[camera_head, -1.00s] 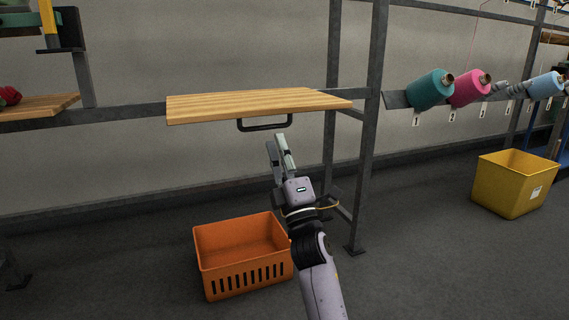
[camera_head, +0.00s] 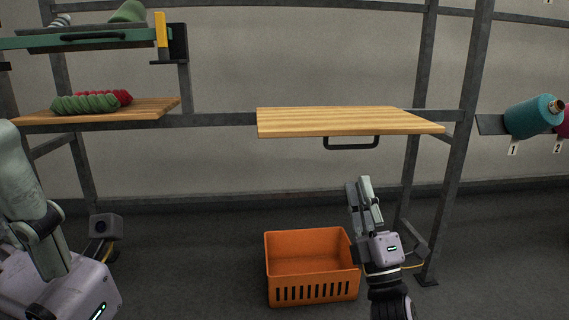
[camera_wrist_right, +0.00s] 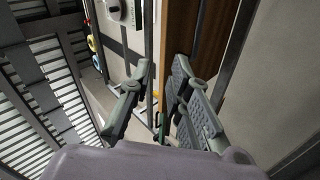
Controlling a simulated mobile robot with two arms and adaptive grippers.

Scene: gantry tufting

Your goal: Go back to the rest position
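My right gripper (camera_head: 364,190) points up in the head view, in front of and below the light wooden shelf board, near the right side of the orange crate. Its two fingers also show in the right wrist view (camera_wrist_right: 163,65), apart with an empty gap between them. My left gripper (camera_head: 22,190) is partly in view at the lower left edge of the head view, close to the camera. One pale finger and the grey body show; the rest is cut off, and I cannot tell whether it is open.
The wooden board (camera_head: 340,121) with a black handle (camera_head: 350,145) sits on the metal frame. The orange crate (camera_head: 312,291) is on the floor below. Left, green yarn (camera_head: 85,103) and red yarn (camera_head: 123,96) lie on another board (camera_head: 150,110). A teal cone (camera_head: 533,117) is at right.

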